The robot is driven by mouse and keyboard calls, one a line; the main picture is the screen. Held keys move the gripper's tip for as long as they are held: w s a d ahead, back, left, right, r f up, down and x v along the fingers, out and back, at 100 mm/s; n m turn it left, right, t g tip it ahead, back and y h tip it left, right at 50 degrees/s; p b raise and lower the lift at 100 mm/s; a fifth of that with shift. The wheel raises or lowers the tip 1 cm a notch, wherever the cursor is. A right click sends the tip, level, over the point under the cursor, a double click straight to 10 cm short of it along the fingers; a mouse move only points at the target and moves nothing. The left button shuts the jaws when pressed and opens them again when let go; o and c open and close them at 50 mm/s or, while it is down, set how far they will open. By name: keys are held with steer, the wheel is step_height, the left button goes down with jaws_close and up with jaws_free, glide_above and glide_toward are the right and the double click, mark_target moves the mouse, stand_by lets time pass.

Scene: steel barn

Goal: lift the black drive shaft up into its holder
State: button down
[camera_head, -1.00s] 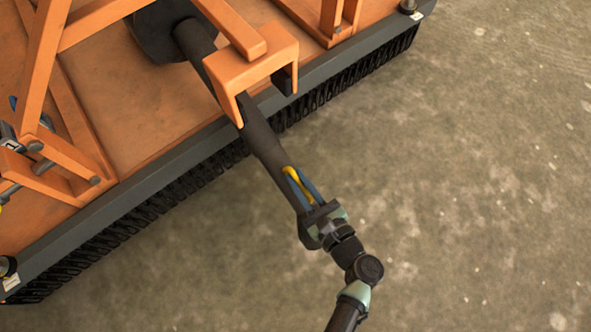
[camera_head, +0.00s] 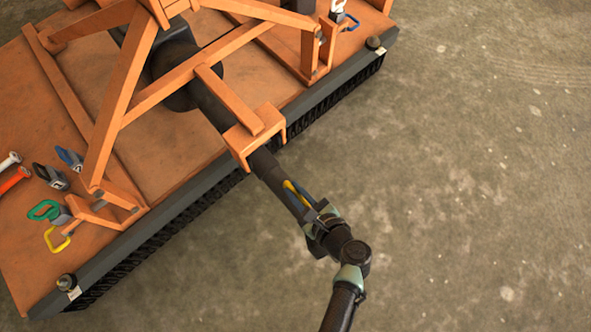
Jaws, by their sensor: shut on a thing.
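The black drive shaft (camera_head: 269,168) runs from the orange machine's middle, out past its front edge and down to the right. Its outer end, with a yellow and blue part, is in my gripper (camera_head: 313,216), which is shut on it. The orange holder (camera_head: 252,137) is a bracket on an arm above the machine's front edge. The shaft passes under this bracket, and its upper part is partly hidden by the bracket. I cannot tell whether shaft and holder touch.
The orange machine deck (camera_head: 150,150) has a dark front edge with a black fringe (camera_head: 345,93). Orange frame bars (camera_head: 118,95) rise above it. Several coloured handles, such as a green one (camera_head: 44,210), lie at the left. The concrete floor (camera_head: 460,200) is clear at right.

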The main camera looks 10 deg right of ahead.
step_height(320, 180, up, 15)
steer(key=w+a+g+h+p, duration=0.1)
steer(key=w+g+h+p, duration=0.1)
steer(key=p, duration=1.8)
steer(key=shift+w+a+g, duration=0.35)
steer(key=shift+w+g, duration=0.05)
steer(key=shift+w, duration=0.05)
steer(key=shift+d, duration=0.1)
steer(key=c, duration=0.9)
jaws_free()
steer(key=shift+f, duration=0.1)
steer(key=shift+o, duration=0.3)
steer(key=p+v, duration=0.4)
steer(key=v, duration=0.9)
